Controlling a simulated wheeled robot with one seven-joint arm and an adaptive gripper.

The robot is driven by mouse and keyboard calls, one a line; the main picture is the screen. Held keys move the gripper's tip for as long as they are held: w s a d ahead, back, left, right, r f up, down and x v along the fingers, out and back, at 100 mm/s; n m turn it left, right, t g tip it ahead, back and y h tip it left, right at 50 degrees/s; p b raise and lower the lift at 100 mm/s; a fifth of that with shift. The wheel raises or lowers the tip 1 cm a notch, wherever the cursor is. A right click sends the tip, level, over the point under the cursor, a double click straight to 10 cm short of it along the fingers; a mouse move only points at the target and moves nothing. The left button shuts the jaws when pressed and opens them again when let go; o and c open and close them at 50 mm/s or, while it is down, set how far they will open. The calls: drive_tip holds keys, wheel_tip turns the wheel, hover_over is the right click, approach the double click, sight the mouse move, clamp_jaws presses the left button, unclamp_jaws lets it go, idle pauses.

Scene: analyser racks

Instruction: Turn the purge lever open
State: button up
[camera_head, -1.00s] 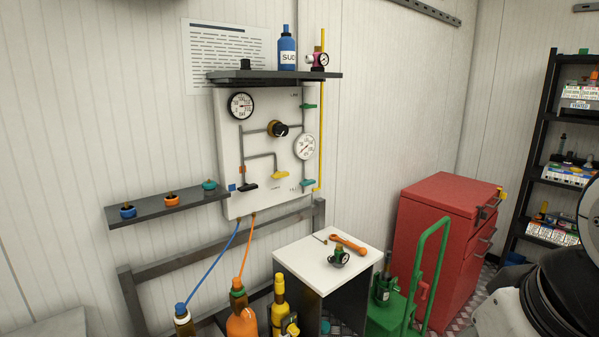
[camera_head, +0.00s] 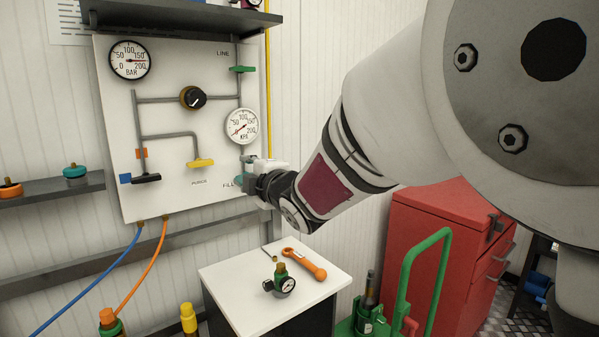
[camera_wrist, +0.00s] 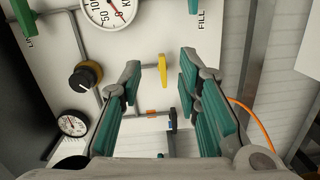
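The purge lever (camera_head: 200,162) is a yellow handle low on the white panel (camera_head: 218,190), above the printed word PURGE. It lies roughly level in the head view. In the wrist view the yellow lever (camera_wrist: 163,70) shows between my two fingers, farther off toward the panel, with no contact visible. My gripper (camera_wrist: 160,78) is open and empty, its teal pads well apart. In the head view my gripper (camera_head: 249,174) is at the panel's lower right edge, right of the lever, partly hidden by my own wrist and overlapping the FILL valve area.
Near the lever are a black knob (camera_head: 193,98), a KPA gauge (camera_head: 241,126), a BAR gauge (camera_head: 130,60) and a black lever (camera_head: 146,178). A white-topped stand (camera_head: 235,295) with a wrench (camera_head: 304,264) and small gauge stands below. A red cabinet (camera_head: 435,245) is right.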

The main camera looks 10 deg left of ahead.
drive_tip(key=n+y, duration=0.1)
drive_tip(key=n, duration=0.1)
approach(207, 164)
drive_tip(key=shift+g, duration=0.4)
drive_tip(key=x, duration=1.1)
drive_tip(key=shift+w+r, duration=0.25)
clamp_jaws()
